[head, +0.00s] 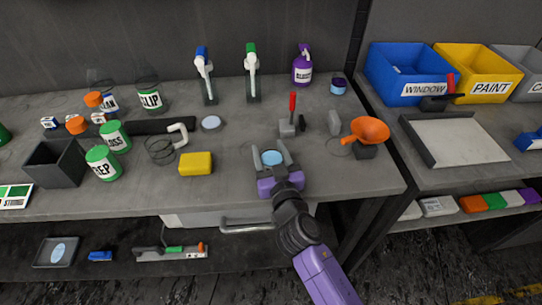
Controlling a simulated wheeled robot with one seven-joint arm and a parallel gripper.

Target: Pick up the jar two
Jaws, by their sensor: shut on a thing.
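My gripper (272,156) points away from me over the front of the workbench (230,190). Its two grey fingers are shut on a small clear jar with a pale blue round top or content (272,158). No label shows on it, so I cannot read whether it is jar two. The purple gripper body hides its near side, and I cannot tell whether its base touches the bench. Another small jar with a dark purple top (338,86) stands at the back right, apart from my gripper.
A yellow sponge (196,163) lies left of my gripper. An orange funnel (369,131) on a stand and a red-handled tool (291,116) are to the right. Green-lidded containers (103,162) stand at left, spray bottles (251,75) at the back. A drawer handle (247,227) juts out below.

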